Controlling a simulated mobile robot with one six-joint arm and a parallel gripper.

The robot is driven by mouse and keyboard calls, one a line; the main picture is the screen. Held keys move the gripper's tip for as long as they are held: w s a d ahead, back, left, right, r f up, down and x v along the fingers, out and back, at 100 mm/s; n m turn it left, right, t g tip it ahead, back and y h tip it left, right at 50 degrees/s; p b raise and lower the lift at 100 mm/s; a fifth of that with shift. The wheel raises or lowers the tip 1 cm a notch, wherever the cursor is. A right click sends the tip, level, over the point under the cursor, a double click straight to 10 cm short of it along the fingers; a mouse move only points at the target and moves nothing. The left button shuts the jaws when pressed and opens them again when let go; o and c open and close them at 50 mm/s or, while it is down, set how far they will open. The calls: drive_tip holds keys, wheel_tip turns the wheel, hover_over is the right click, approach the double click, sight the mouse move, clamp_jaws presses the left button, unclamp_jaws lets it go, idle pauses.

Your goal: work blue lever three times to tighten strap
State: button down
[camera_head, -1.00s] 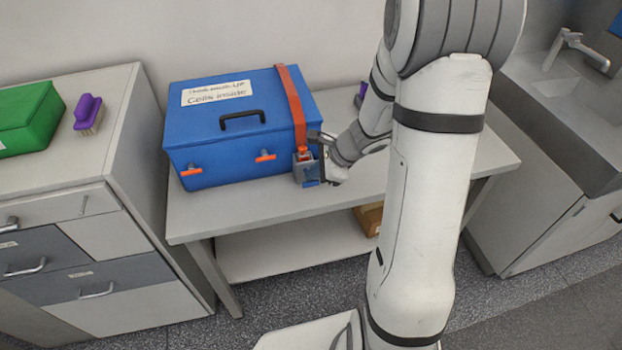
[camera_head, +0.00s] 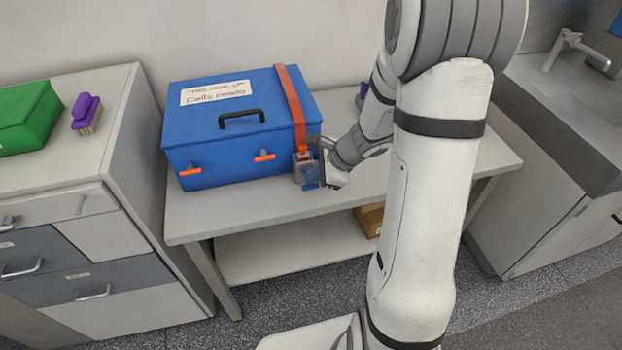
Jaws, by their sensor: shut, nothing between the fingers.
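A blue box (camera_head: 215,140) with a black handle and a white label stands on the bench. An orange strap (camera_head: 290,100) runs over its lid near the right end and down the front. The strap enters a grey ratchet buckle (camera_head: 302,166) at the box's front right. The blue lever (camera_head: 311,175) is a small blue piece at the buckle's right side. My gripper (camera_head: 325,170) is shut and empty, just right of the buckle and close to the lever. Whether it touches the lever cannot be told at this size.
The bench top (camera_head: 225,215) is clear in front of the box. A drawer cabinet (camera_head: 110,130) at left holds a green box (camera_head: 25,115) and a purple brush (camera_head: 86,112). A sink unit (camera_head: 560,120) stands at right. A brown box (camera_head: 370,217) is on the lower shelf.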

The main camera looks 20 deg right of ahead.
drive_tip(key=shift+f, duration=0.2)
drive_tip(key=shift+r, duration=0.1)
drive_tip(key=shift+w+r+p, duration=0.2)
drive_tip(key=shift+r+p, duration=0.45)
drive_tip(key=shift+r, duration=0.2)
drive_tip(key=shift+w+r+p, duration=0.2)
drive_tip(key=shift+r+p, duration=0.45)
drive_tip(key=shift+r, duration=0.15)
drive_tip(key=r+p, duration=0.2)
drive_tip(key=w+r+p, duration=0.1)
drive_tip(key=r+p, duration=0.1)
drive_tip(key=shift+w+r, duration=0.15)
drive_tip(key=shift+r, duration=0.25)
idle(1.9)
